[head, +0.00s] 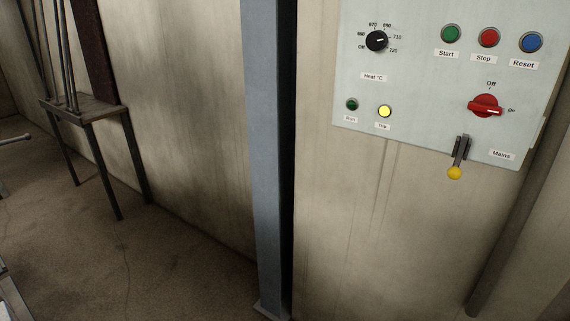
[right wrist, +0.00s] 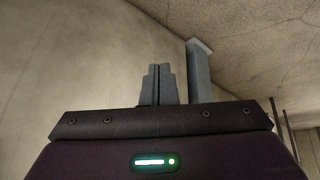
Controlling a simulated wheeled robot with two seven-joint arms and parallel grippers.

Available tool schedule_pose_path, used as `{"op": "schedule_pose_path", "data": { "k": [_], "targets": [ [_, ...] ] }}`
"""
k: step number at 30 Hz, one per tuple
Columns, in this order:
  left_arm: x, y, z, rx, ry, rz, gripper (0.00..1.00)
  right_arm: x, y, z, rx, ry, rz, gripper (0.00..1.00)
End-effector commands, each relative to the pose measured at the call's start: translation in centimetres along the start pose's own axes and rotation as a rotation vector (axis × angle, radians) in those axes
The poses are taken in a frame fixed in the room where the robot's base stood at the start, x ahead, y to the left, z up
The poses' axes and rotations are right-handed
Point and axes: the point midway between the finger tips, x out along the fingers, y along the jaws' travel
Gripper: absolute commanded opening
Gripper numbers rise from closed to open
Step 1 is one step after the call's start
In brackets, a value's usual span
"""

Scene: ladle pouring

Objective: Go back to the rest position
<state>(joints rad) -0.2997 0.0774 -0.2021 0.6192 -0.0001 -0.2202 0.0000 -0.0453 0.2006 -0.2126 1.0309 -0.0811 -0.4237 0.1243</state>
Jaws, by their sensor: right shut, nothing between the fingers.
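My right gripper (right wrist: 158,84) shows in the right wrist view, its two grey fingers together and empty, with a bare wall behind them. It is not in the head view. My left gripper is in neither view. The head view faces a pale control panel (head: 420,75) on the wall. Nothing is in contact with the right fingers.
The panel has a black heat knob (head: 376,41), a red mains switch (head: 485,106), a lit yellow lamp (head: 385,111) and a yellow-tipped lever (head: 455,172). A blue-grey post (head: 266,150) stands left of it. A small table (head: 84,108) with rods stands far left. Floor between is clear.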

Motion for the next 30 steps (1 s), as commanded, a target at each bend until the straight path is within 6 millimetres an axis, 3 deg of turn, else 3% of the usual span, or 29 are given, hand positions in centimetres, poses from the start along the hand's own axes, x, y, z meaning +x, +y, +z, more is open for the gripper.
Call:
{"op": "schedule_pose_path", "data": {
  "k": [1,9,12,15,18,21,30],
  "targets": [
    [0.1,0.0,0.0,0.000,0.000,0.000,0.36,0.6,-0.8,3.7,0.003,-0.046,-0.007,0.00],
    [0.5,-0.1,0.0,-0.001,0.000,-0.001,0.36,0.3,-5.1,21.2,0.003,-0.249,-0.037,0.00],
    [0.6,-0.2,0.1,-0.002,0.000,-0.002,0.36,-0.9,-6.6,26.9,0.000,-0.316,-0.048,0.00],
    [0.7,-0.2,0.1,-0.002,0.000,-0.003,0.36,-2.1,-7.8,31.5,-0.005,-0.370,-0.057,0.00],
    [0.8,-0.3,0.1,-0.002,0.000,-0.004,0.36,-3.1,-8.7,34.4,-0.008,-0.404,-0.063,0.00],
    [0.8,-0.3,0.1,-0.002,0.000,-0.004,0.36,-3.8,-9.1,36.0,-0.011,-0.424,-0.068,0.00],
    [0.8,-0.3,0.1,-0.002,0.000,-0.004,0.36,-4.0,-9.2,36.4,-0.012,-0.429,-0.068,0.00]
  ]
}}
